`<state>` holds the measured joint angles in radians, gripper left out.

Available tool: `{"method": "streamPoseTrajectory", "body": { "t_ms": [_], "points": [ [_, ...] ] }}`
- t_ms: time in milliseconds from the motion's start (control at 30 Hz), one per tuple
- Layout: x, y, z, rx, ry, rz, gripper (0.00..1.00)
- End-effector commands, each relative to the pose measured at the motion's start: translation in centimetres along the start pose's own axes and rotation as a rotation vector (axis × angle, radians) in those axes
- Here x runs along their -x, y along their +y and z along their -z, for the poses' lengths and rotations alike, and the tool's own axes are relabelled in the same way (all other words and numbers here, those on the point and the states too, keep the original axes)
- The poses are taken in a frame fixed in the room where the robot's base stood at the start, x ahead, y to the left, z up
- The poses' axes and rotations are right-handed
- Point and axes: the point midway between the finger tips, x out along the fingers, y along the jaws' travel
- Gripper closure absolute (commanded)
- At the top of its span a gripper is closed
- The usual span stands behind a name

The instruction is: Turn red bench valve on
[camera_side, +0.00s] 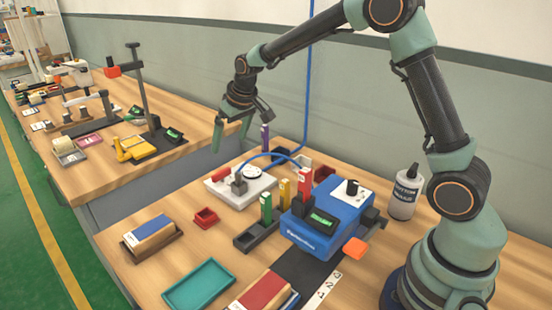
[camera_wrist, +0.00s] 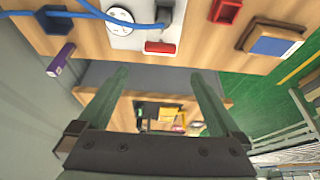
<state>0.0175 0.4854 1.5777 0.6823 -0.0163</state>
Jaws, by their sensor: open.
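The red valve handle (camera_side: 221,174) sits at the left edge of a pale plate (camera_side: 232,194) that also bears a round white gauge (camera_side: 251,171) and a grey block. In the wrist view the red handle (camera_wrist: 160,47) shows above and between my fingertips, lying crosswise on the plate's edge. My gripper (camera_side: 232,135) is open and empty, in the air above the far side of the bench, apart from the handle. In the wrist view both green fingers (camera_wrist: 159,76) are spread wide.
A blue hose (camera_side: 262,156) runs down to the plate. A purple-topped upright (camera_side: 265,137), small red bin (camera_side: 206,217), slotted holder (camera_side: 255,234) and blue device (camera_side: 322,222) stand nearby. A gap separates this bench from another bench (camera_side: 110,165) with a tall stand.

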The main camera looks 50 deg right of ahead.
Motion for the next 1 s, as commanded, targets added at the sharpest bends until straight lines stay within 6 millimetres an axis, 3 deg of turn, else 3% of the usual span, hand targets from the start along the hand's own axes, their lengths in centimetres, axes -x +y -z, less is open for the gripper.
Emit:
{"method": "streamPoseTrajectory", "body": {
  "t_ms": [267,800,1000],
  "points": [
    [-2.4,0.0,0.2,0.0,-0.005,0.0,0.0],
    [-11.3,-0.1,0.1,0.0,-0.006,0.0,0.0],
    [-12.8,-0.1,0.1,0.0,-0.004,0.0,0.0]
  ]
}}
